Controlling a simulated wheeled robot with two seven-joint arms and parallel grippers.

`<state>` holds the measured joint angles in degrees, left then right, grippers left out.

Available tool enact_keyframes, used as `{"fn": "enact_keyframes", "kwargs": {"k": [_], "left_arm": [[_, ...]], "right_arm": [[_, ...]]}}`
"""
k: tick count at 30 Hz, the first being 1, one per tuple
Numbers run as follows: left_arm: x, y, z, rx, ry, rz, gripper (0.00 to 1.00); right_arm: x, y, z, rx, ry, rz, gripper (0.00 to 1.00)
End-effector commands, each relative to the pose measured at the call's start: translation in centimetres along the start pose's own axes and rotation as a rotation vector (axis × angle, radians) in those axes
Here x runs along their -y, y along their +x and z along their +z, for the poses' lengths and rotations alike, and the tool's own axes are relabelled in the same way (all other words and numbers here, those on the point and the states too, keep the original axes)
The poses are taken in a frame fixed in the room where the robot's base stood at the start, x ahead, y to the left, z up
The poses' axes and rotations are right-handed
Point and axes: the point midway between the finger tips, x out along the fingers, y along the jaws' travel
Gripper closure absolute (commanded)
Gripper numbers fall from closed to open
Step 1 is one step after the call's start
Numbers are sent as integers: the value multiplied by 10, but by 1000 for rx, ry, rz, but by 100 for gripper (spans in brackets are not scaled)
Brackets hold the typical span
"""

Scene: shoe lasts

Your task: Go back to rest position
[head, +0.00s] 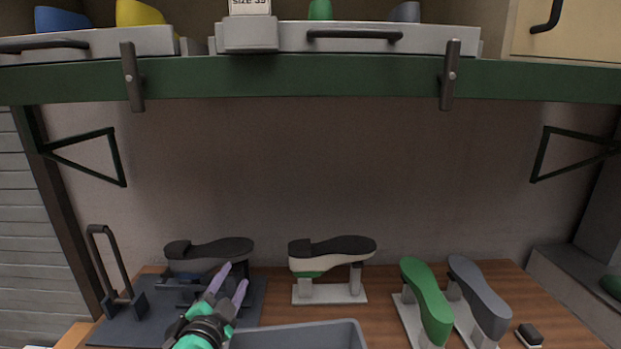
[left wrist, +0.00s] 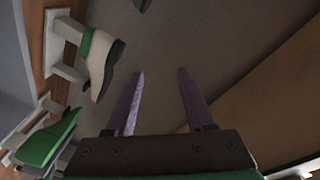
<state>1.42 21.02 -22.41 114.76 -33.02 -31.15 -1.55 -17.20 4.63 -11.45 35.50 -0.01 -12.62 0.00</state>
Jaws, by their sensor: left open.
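My left gripper (head: 228,287) shows at the bottom of the head view, pointing up, with its two purple fingers apart and nothing between them. In the left wrist view the fingers (left wrist: 160,100) are also spread and empty. It is in front of a dark shoe form (head: 209,248) on a stand at the left of the bench. My right gripper is not in view.
A white-and-green shoe form with dark sole (head: 333,253) stands mid-bench. A green last (head: 428,300) and a grey last (head: 480,297) stand at right. A grey bin (head: 300,336) is beside my gripper. A green shelf beam (head: 300,78) with trays spans above.

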Motion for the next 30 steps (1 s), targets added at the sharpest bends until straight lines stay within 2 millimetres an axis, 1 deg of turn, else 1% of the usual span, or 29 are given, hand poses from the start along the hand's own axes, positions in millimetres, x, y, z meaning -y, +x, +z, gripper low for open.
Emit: {"fn": "enact_keyframes", "kwargs": {"k": [1,2,3,5,6,8,9,11,12,14,15,17,18,20,21,23,24,26,29,30], "left_arm": [[-17,-20,38,153,-134,54,46],[-27,-32,59,242,-203,88,46],[-41,-49,82,347,-281,132,46],[-61,-75,108,479,-373,195,46],[-73,-92,122,554,-421,235,46],[-89,-116,137,652,-483,289,46],[-98,-132,145,710,-517,323,46],[-111,-154,154,789,-563,373,46],[-118,-168,158,838,-590,404,46],[-129,-190,163,906,-627,451,46],[-135,-204,166,951,-649,481,46],[-143,-225,169,1013,-681,527,46],[-148,-239,170,1054,-700,558,46],[-156,-259,171,1111,-726,602,46],[-174,-251,185,1112,-718,602,46],[-192,-246,199,1118,-714,606,46],[-205,-243,208,1121,-713,608,46],[-225,-241,224,1129,-709,614,46],[-262,-239,251,1141,-705,624,46],[-278,-240,263,1148,-702,630,46]], "right_arm": [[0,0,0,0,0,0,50],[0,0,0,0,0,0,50],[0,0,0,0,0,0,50],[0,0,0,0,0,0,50],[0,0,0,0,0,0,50],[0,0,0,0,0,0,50],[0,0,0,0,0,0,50],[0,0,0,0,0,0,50],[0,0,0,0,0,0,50],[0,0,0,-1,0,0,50],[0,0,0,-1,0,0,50],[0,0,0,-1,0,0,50],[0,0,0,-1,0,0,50],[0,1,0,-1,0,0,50],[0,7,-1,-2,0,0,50],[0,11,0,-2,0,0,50],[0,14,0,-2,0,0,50],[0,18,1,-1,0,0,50],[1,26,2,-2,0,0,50],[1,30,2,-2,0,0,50]]}}
